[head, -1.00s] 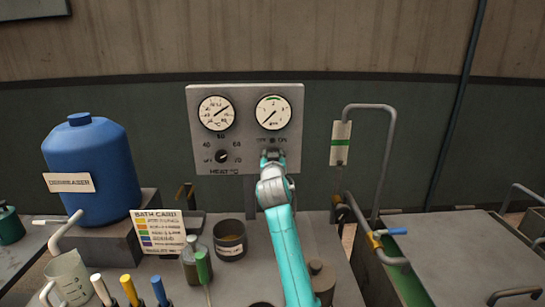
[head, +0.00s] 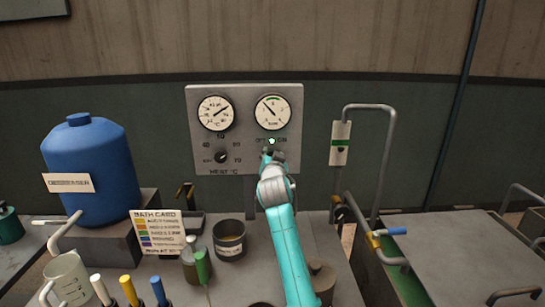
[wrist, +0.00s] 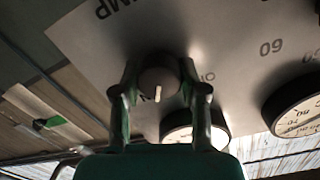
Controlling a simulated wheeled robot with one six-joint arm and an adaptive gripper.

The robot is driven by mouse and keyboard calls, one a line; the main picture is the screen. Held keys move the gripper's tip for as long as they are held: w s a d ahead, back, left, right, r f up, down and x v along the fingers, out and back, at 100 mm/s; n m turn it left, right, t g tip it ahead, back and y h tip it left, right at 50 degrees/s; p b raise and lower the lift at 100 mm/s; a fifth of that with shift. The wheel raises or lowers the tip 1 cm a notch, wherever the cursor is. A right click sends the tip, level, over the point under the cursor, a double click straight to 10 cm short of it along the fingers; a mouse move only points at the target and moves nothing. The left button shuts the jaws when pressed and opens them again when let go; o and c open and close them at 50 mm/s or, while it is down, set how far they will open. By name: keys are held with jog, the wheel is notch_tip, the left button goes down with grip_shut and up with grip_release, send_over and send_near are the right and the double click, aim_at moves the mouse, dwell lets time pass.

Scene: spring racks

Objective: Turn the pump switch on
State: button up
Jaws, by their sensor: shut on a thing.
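The grey control panel (head: 197,150) stands at the back. Its round pump switch knob (wrist: 158,86), with a pale pointer mark, sits between the two fingers of my gripper (wrist: 159,72) in the wrist view, near the partly visible PUMP lettering (wrist: 122,7). My gripper is shut on the knob. In the head view my gripper (head: 268,156) reaches the panel below the right gauge (head: 271,113) and hides the knob. The right gauge's needle points up and left.
The HEAT knob (head: 221,156) and left gauge (head: 215,113) are beside my gripper. A blue tank (head: 88,165), a bath card (head: 158,232), a dark pot (head: 229,239) and bottles crowd the bench. A bent pipe (head: 388,140) rises at right.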

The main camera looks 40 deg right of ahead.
jog(key=o, duration=1.1)
jog(key=shift+o, duration=0.2)
jog(key=shift+s+a, duration=0.1)
jog(key=v, duration=1.1)
jog(key=shift+s+a, duration=0.2)
jog(key=shift+s, duration=0.1)
